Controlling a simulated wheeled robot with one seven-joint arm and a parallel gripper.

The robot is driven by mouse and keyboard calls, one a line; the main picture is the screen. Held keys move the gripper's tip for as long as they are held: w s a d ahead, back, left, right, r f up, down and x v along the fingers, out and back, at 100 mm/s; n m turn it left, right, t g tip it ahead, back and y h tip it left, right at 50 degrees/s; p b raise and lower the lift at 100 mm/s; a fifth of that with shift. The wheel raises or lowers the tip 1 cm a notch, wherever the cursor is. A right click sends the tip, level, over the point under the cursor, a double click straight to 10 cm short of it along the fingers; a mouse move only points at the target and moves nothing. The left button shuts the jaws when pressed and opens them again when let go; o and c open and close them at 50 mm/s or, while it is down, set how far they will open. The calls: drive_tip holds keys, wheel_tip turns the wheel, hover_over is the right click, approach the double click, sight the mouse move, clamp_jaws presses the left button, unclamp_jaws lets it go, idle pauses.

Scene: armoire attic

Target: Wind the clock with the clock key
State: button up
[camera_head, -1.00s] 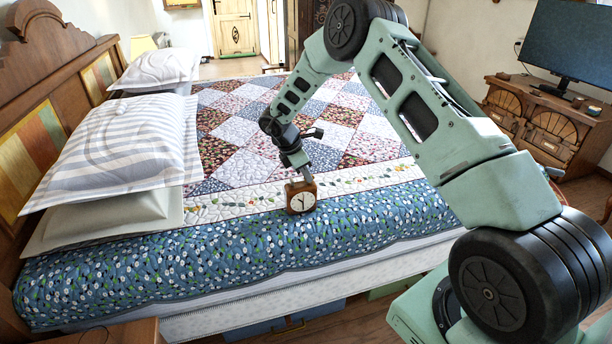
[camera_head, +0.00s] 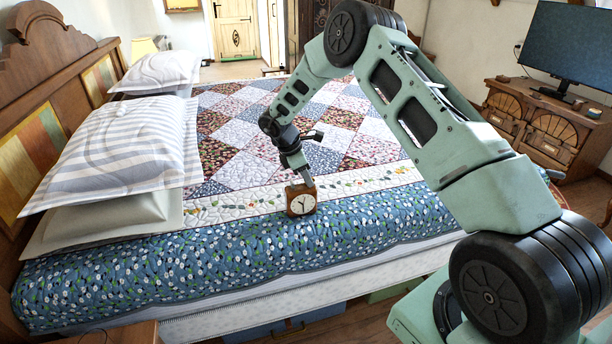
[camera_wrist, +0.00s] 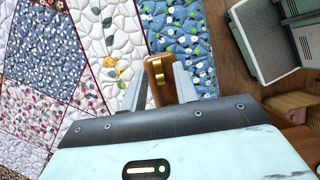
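The clock (camera_head: 301,201) is a small wooden box with a round white dial. It stands on the blue flowered band of the bed quilt, its dial facing the head camera. My gripper (camera_head: 306,182) points down at the top of the clock. In the wrist view, the clock's brown wood (camera_wrist: 156,64) shows between the two fingers of my gripper (camera_wrist: 161,82), which are apart. A brass-coloured part lies on the wood; I cannot tell whether it is the clock key. I cannot tell whether the fingers touch the clock.
Striped pillows (camera_head: 120,150) lie to the left against the wooden headboard (camera_head: 50,115). The patchwork quilt (camera_head: 240,135) around the clock is clear. The bed's near edge is in front of the clock. A cabinet (camera_head: 540,125) with a monitor (camera_head: 580,50) stands at right.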

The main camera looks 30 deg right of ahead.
drive_tip(key=b+v, duration=0.2)
drive_tip(key=v, duration=1.5)
drive_tip(key=shift+r, duration=0.25)
